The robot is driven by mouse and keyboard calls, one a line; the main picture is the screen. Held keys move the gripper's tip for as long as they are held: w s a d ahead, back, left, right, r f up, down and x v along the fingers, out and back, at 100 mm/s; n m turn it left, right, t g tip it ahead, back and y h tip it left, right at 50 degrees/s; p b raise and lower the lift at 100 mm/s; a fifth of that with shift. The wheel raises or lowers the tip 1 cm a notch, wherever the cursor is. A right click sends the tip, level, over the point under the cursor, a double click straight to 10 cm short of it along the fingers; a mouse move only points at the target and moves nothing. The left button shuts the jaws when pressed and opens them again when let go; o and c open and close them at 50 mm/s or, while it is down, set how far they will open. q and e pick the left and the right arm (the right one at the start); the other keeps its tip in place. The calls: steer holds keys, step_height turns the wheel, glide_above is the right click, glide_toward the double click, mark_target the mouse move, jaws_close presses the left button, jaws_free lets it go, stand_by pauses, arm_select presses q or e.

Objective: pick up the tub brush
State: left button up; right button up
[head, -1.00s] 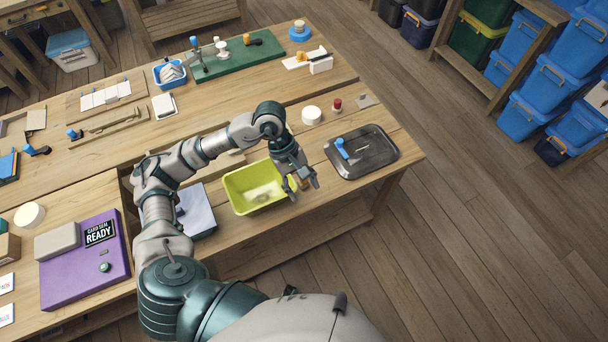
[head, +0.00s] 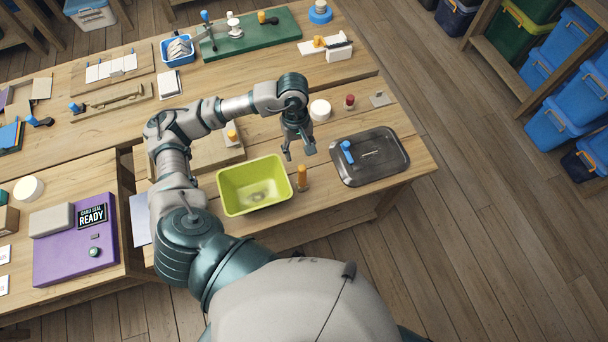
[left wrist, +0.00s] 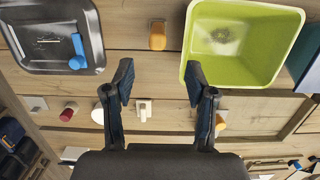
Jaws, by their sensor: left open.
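An upright orange-handled piece (head: 302,177), which looks like the tub brush, stands on the bench between the yellow-green tub (head: 226,196) and the dark tray. Its lower end is too small to make out. In the left wrist view the orange handle (left wrist: 157,36) shows ahead of the fingers, left of the tub (left wrist: 290,20). My left gripper (head: 299,153) is open and empty, pointing down behind the handle and apart from it. Its two fingers (left wrist: 160,80) also show spread in the left wrist view. My right gripper is not in view.
The dark tray (head: 390,172) holds a blue-handled tool (head: 347,150). A white round piece (head: 320,110), a red knob (head: 349,101) and a metal plate (head: 380,98) stand behind. An orange-topped white block (head: 232,136) is behind the tub. The purple case (head: 60,262) is far left.

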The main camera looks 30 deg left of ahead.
mark_target(302, 173)
arm_select(q)
steer(key=f, duration=0.7)
steer(key=shift+s+d+p, duration=0.1)
steer(key=shift+d+p, duration=0.15)
steer(key=shift+p, duration=0.05)
steer(key=f, duration=0.2)
steer(key=d+f+p, duration=0.1)
steer(key=f, duration=0.1)
steer(key=shift+s+f, duration=0.2)
steer(key=shift+f, duration=0.35)
jaws_close()
